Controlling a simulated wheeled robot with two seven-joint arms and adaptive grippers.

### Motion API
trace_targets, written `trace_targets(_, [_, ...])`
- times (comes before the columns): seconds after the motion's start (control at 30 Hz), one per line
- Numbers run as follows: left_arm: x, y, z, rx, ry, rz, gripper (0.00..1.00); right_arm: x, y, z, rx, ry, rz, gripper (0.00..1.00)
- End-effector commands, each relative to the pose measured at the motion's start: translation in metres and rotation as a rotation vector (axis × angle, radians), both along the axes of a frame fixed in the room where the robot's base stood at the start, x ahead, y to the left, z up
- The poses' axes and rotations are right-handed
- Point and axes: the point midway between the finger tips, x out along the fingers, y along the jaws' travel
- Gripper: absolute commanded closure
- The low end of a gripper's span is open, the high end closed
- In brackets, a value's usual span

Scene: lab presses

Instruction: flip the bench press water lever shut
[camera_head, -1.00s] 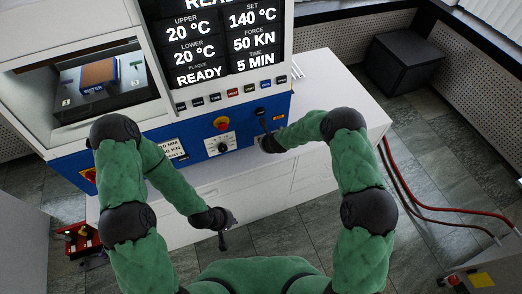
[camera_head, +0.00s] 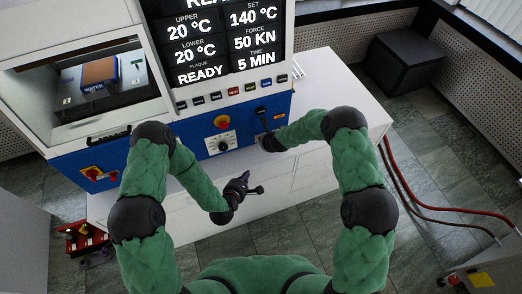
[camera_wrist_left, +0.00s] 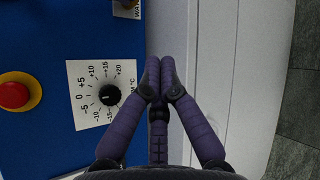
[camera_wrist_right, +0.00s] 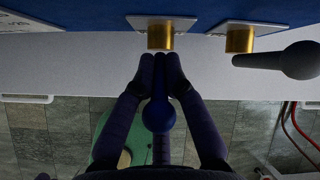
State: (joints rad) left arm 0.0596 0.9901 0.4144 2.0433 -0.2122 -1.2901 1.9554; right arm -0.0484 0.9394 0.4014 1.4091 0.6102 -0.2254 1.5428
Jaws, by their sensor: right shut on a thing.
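The bench press (camera_head: 240,165) stands ahead with a blue lower front. The water lever (camera_wrist_right: 158,116), with a dark blue ball end, shows in the right wrist view below a brass fitting (camera_wrist_right: 160,36). My right gripper (camera_wrist_right: 160,62) is shut on this lever, its fingers around it and close under the fitting; it also shows at the blue panel in the head view (camera_head: 268,143). My left gripper (camera_head: 245,178) is out in front of the white cabinet. In the left wrist view its fingers (camera_wrist_left: 160,68) are together with nothing visible between them.
A second brass fitting (camera_wrist_right: 240,40) has a dark ball-ended handle (camera_wrist_right: 300,60) pointing right. A dial (camera_wrist_left: 110,95) and a red stop button (camera_wrist_left: 14,95) sit on the blue panel. Red hoses (camera_head: 420,208) run at the right; a red toolbox (camera_head: 82,240) stands at lower left.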

Motion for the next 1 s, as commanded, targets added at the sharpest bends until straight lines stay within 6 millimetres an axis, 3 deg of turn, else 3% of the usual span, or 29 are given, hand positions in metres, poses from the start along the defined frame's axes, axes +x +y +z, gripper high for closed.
trace_targets(0.2, [0.009,-0.007,0.012,-0.168,-0.028,0.08,1.0,0.003,0.002,0.003,0.001,-0.007,0.004,1.0])
trace_targets(0.47, [0.024,-0.014,0.009,-0.208,-0.032,0.095,1.0,0.003,0.002,0.003,0.0,-0.008,0.003,1.0])
trace_targets(0.93, [0.097,-0.042,-0.022,-0.205,-0.034,0.095,1.0,0.003,0.002,0.004,0.0,-0.008,0.003,1.0])
trace_targets(1.0, [0.106,-0.049,-0.019,-0.205,-0.035,0.092,1.0,0.003,0.002,0.004,0.0,-0.008,0.003,1.0])
